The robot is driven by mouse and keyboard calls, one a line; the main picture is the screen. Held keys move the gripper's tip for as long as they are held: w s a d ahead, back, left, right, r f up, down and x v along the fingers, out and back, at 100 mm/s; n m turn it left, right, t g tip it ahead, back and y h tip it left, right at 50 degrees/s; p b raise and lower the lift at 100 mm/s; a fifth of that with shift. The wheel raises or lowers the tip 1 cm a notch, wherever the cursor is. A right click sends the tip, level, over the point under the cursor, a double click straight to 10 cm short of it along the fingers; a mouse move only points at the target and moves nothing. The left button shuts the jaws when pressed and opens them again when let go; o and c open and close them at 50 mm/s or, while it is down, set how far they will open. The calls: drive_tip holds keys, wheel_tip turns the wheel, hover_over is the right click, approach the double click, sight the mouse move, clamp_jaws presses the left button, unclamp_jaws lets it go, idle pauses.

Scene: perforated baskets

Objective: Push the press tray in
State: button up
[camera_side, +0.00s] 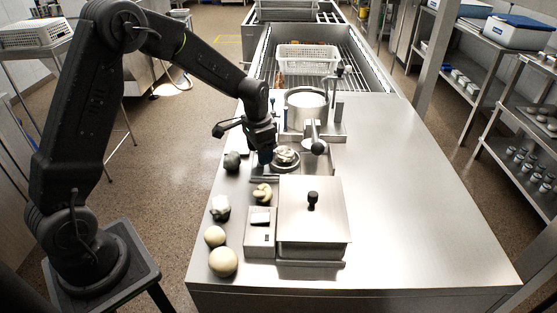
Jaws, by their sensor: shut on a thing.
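The press (306,106) is a metal cylinder with a dark-handled lever, standing toward the back of the steel table. The press tray (286,168) is a low metal piece at the front of the press, with a pale lump (285,154) in its round dish. My gripper (265,157) points down at the left edge of the tray and is shut on it. The exact grip point is hidden by the dark fingers.
A lidded steel box (313,220) stands in front, with a small metal box (260,232) at its left. Several round balls and lumps line the left table edge. A white perforated basket (307,58) sits on the rack behind. The table's right side is clear.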

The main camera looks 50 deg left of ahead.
sight(285, 149)
drive_tip(key=shift+w+d+f, duration=0.35)
drive_tip(key=shift+w+d, duration=0.4)
drive_tip(key=shift+d, duration=0.1)
drive_tip(key=shift+w+d+f, duration=0.35)
drive_tip(key=shift+w+d, duration=0.35)
drive_tip(key=shift+d, duration=0.1)
drive_tip(key=shift+w+d+f, duration=0.35)
drive_tip(key=shift+w+d, duration=0.4)
drive_tip(key=shift+d, duration=0.1)
drive_tip(key=shift+c, duration=0.5)
drive_tip(key=shift+o, duration=1.1)
drive_tip(key=shift+c, duration=0.5)
drive_tip(key=shift+w+d+r, duration=0.1)
drive_tip(key=shift+r, duration=1.75)
drive_tip(key=shift+w+d+r, duration=0.1)
drive_tip(key=shift+r, duration=1.75)
